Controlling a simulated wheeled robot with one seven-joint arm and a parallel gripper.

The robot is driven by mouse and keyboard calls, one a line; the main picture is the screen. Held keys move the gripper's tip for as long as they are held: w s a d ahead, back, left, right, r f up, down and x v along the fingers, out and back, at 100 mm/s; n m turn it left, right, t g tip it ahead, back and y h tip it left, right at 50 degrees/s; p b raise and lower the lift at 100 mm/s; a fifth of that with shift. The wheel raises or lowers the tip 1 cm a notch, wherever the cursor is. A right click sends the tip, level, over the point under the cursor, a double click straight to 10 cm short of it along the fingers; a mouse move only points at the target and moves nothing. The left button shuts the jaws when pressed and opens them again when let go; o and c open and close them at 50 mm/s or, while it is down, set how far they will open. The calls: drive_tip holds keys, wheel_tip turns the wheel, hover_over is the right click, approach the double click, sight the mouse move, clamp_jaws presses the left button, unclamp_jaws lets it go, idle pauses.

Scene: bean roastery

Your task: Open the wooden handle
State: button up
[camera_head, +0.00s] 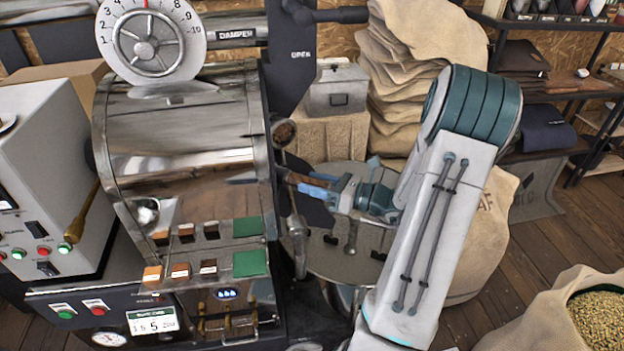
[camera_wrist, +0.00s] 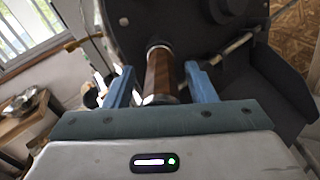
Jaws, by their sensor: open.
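The wooden handle (camera_wrist: 160,76) is a brown cylinder with metal ends. In the wrist view it lies lengthwise between the two blue fingers of my gripper (camera_wrist: 159,72). Gaps show on both sides, so the fingers are around it and not closed on it. In the head view my gripper (camera_head: 315,186) is at the right side of the steel roaster drum (camera_head: 190,130). A small brown part of the handle (camera_head: 296,178) shows there; the rest is hidden by the fingers.
The round cooling tray (camera_head: 335,262) lies below my gripper. A dark upright panel marked OPEN (camera_head: 300,55) stands behind the drum. A metal box (camera_head: 337,92) and stacked burlap sacks (camera_head: 420,45) are at the back. A sack of beans (camera_head: 600,318) is at lower right.

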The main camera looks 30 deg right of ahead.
drive_tip(key=shift+w+a, duration=0.35)
drive_tip(key=shift+c, duration=0.3)
